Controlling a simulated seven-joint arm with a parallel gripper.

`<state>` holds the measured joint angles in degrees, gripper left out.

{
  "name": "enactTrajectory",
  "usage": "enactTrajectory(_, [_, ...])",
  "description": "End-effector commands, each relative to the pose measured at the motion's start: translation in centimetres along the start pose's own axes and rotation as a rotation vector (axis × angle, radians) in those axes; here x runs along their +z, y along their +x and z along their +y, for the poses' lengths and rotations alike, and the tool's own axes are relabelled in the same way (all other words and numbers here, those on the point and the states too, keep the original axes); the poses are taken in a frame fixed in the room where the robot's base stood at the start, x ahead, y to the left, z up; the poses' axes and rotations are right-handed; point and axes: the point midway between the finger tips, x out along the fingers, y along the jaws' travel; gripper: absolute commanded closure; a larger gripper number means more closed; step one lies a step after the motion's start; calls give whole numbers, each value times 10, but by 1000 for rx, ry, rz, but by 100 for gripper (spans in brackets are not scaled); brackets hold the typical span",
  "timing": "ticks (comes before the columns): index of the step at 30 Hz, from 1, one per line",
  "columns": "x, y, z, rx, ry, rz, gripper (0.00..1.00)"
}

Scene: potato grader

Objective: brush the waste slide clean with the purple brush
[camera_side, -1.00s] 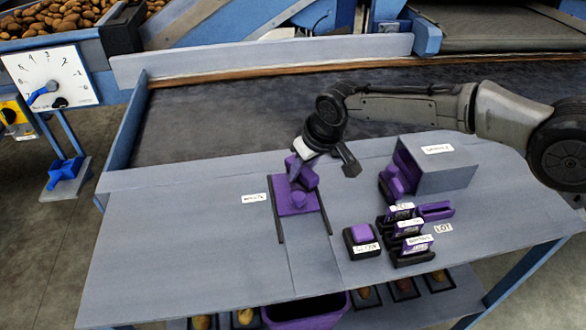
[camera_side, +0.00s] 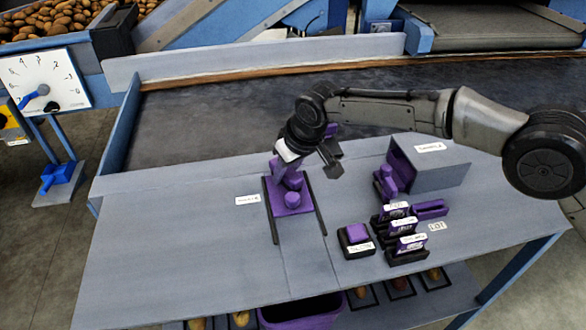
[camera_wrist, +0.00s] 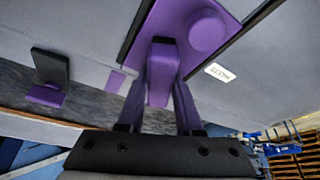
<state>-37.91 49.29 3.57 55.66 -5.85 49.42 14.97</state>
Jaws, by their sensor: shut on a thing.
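The waste slide (camera_side: 279,208) is a purple plate between dark rails on the grey table, beside a small white label. It also shows at the top of the wrist view (camera_wrist: 232,12). My gripper (camera_side: 278,170) is over the slide's upper end. In the wrist view its fingers (camera_wrist: 160,82) are closed on a purple block, which looks like the purple brush (camera_wrist: 161,65). Whether its underside touches the slide is hidden. A round purple piece (camera_side: 292,200) sits on the plate just in front of the gripper; it also shows in the wrist view (camera_wrist: 207,33).
A grey box (camera_side: 433,168) with a purple item at its left end stands at the right. In front are several dark holders (camera_side: 407,240) with labels and purple parts, and a purple block (camera_side: 356,233) in a black tray. A purple bin (camera_side: 300,314) is below. The table's left is clear.

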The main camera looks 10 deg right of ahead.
Motion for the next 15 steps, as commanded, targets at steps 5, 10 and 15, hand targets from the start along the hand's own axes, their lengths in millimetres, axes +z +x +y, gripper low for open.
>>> enactTrajectory(5, [-1,5,-9,-1,-3,-7,100])
enactTrajectory(10, [-7,6,-22,0,-1,-6,100])
enactTrajectory(15, [-12,7,-32,0,-2,-6,100])
